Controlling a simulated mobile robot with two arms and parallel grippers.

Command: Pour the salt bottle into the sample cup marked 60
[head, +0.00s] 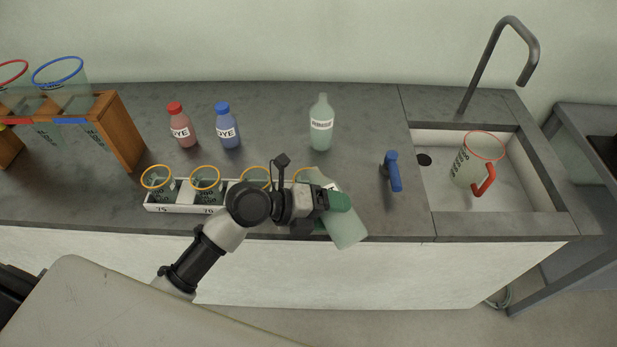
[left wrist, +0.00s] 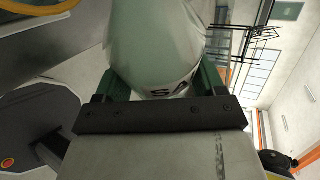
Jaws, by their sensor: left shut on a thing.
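My left gripper (head: 328,203) is shut on a pale green bottle (head: 347,226), tilted with its base toward the lower right and its neck toward the upper left. In the left wrist view the bottle (left wrist: 150,40) sits between the green fingers, with "SA" readable on its label. A white rack (head: 183,209) holds several orange-rimmed sample cups. Its tags 75 and 70 show at the left; my arm hides the others, so I cannot read a 60. The rightmost cup (head: 300,174) is partly hidden behind the bottle, whose neck is close to it. No pouring salt is visible.
A red dye bottle (head: 183,130), a blue dye bottle (head: 228,130) and another pale green bottle (head: 321,128) stand behind the rack. The sink (head: 510,195) holds a red-rimmed jug (head: 474,165). A wooden stand (head: 118,130) is left.

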